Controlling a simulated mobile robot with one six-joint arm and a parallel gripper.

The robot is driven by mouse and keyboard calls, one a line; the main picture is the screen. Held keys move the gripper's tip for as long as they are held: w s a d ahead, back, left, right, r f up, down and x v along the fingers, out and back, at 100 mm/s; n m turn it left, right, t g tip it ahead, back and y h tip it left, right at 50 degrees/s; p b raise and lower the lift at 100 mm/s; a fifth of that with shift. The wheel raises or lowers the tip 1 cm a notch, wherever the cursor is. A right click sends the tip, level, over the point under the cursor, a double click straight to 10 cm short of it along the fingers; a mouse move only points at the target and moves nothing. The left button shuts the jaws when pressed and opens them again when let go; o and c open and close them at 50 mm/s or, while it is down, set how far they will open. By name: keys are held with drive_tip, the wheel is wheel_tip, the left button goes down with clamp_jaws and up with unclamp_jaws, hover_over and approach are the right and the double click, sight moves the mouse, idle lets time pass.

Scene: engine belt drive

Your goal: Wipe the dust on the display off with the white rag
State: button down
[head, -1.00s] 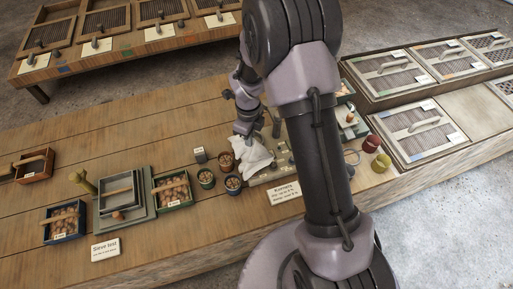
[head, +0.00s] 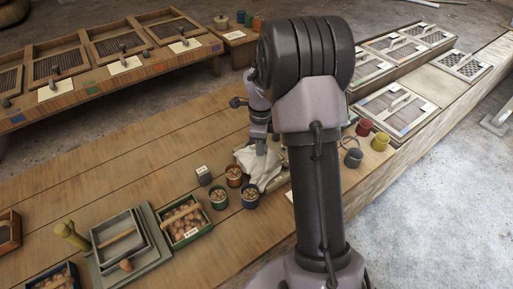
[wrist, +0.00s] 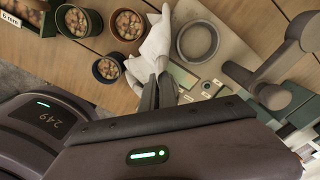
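The white rag (head: 264,172) lies bunched beside several small pots, partly behind my arm. It also shows in the wrist view (wrist: 153,48). My gripper (head: 258,148) is above it; in the wrist view its dark fingertips (wrist: 158,88) are closed together on the rag's near end. In the head view my arm hides most of this board.
A green crate (head: 186,222) and stacked sieve trays (head: 122,240) stand farther left. Red and yellow pots (head: 380,141) stand right of my arm. The planks at back left are clear.

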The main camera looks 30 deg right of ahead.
sight(271, 161)
wheel_tip(271, 161, down, 5)
drive_tip(key=b, duration=0.3)
drive_tip(key=shift+f+b, duration=0.2)
drive_tip(key=shift+b, duration=0.2)
drive_tip(key=c, duration=2)
unclamp_jaws()
drive_tip(key=shift+a+r, duration=0.1)
drive_tip(key=shift+c, duration=0.2)
drive_tip(key=o, duration=1.4)
drive_tip(key=shift+o, duration=0.2)
drive_tip(key=shift+f, duration=0.4)
drive_tip(key=shift+r, duration=0.1)
drive_tip(key=shift+c, duration=1)
clamp_jaws()
